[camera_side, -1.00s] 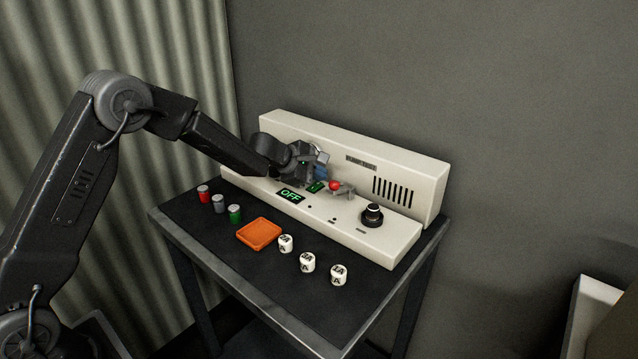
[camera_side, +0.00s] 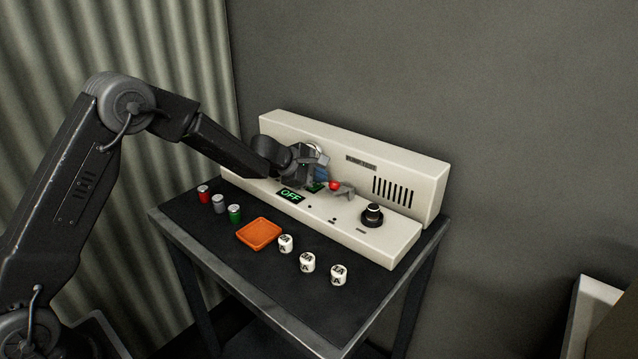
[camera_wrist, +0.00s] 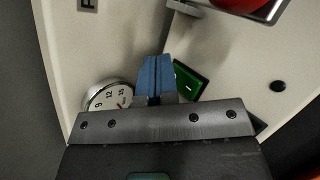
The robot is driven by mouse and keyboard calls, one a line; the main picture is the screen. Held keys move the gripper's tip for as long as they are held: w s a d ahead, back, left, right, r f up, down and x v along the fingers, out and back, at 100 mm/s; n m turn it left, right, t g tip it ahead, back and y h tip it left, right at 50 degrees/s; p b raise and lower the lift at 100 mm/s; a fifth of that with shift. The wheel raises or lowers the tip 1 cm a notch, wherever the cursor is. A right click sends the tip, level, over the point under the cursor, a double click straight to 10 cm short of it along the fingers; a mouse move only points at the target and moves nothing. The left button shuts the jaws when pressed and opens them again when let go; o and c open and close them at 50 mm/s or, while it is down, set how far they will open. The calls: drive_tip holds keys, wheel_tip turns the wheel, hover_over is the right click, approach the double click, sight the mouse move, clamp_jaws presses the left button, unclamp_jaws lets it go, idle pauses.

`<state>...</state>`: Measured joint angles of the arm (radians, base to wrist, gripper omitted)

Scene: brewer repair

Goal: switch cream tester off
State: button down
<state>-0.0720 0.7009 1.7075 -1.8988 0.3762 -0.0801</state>
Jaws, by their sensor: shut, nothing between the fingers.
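The cream tester (camera_side: 340,222) stands at the back of the dark table, with a raised back panel. Its small display (camera_side: 290,195) reads OFF in green. A green rocker switch (camera_wrist: 189,82) with a white line mark shows in the wrist view; in the side view it is mostly hidden behind my gripper. My gripper (camera_side: 319,178) is shut and empty, low over the tester beside the switch. In the wrist view its blue fingertips (camera_wrist: 154,78) lie against the left side of the switch; I cannot tell whether they touch it.
A round gauge (camera_wrist: 108,96) is left of the fingertips. A red ball (camera_side: 335,186) sits in a grey holder right of my gripper. A black knob (camera_side: 372,214) is farther right. An orange tray (camera_side: 259,233), several small cylinders and white fuses lie in front.

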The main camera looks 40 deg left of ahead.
sight(316, 186)
drive_tip(key=shift+r, duration=0.1)
drive_tip(key=shift+s+r, duration=0.1)
drive_tip(key=shift+r, duration=0.55)
drive_tip(key=shift+s+r, duration=0.15)
drive_tip(key=shift+r, duration=1.1)
drive_tip(key=shift+s+r, duration=0.15)
drive_tip(key=shift+r, duration=1.1)
drive_tip(key=shift+r, duration=0.1)
